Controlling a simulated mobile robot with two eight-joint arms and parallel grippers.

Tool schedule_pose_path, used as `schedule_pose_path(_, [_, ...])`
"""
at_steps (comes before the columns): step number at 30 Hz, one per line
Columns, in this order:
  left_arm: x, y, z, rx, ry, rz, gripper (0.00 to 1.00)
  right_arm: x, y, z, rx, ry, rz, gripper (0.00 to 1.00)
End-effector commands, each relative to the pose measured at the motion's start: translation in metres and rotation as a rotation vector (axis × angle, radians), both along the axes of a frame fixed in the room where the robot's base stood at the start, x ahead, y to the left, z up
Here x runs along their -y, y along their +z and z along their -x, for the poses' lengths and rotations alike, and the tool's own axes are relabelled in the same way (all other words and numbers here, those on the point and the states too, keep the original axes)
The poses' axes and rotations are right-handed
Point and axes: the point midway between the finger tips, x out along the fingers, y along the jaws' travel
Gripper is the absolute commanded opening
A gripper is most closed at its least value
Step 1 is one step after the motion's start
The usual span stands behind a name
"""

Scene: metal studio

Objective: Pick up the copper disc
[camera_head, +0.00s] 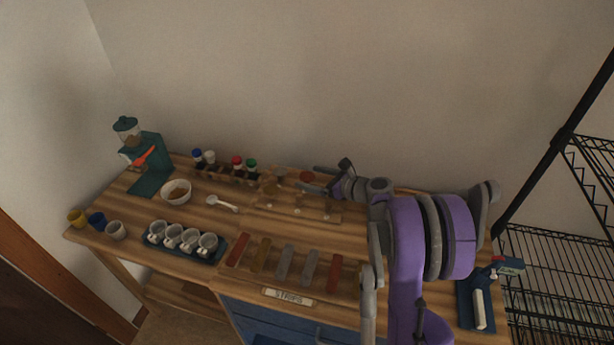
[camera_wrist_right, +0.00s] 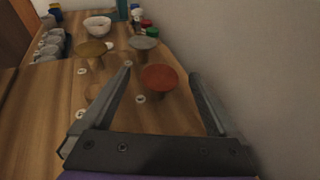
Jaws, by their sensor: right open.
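The copper disc (camera_head: 307,176) is a reddish-brown round plate at the back of the wooden workbench. In the right wrist view the copper disc (camera_wrist_right: 165,78) appears raised on a short support. My right gripper (camera_head: 315,178) is open and empty. Its fingertips (camera_wrist_right: 160,71) appear on either side of the disc in the wrist view; I cannot tell whether they are level with it or above it. A brass-coloured disc (camera_wrist_right: 91,48) and a grey disc (camera_wrist_right: 143,43) stand nearby on similar supports. My left gripper is not in view.
A white bowl (camera_head: 176,191), spice-like jars (camera_head: 237,163), a tray of cups (camera_head: 180,253) and a teal grinder (camera_head: 150,165) stand on the left. Coloured strips (camera_head: 284,263) lie at the front. The wall is close behind the discs.

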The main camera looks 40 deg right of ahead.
Motion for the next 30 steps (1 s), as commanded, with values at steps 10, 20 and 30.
schedule_pose_path(10, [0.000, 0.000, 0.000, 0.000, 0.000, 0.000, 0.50, 0.000, 0.000, 0.001, 0.000, 0.000, 0.000, 0.50])
schedule_pose_path(20, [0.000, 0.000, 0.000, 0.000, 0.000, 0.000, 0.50, 0.000, 0.000, 0.001, 0.000, 0.000, 0.000, 0.05])
schedule_pose_path(30, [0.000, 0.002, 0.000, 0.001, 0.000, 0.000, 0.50, 0.000, 0.026, 0.001, 0.000, -0.001, 0.000, 0.05])
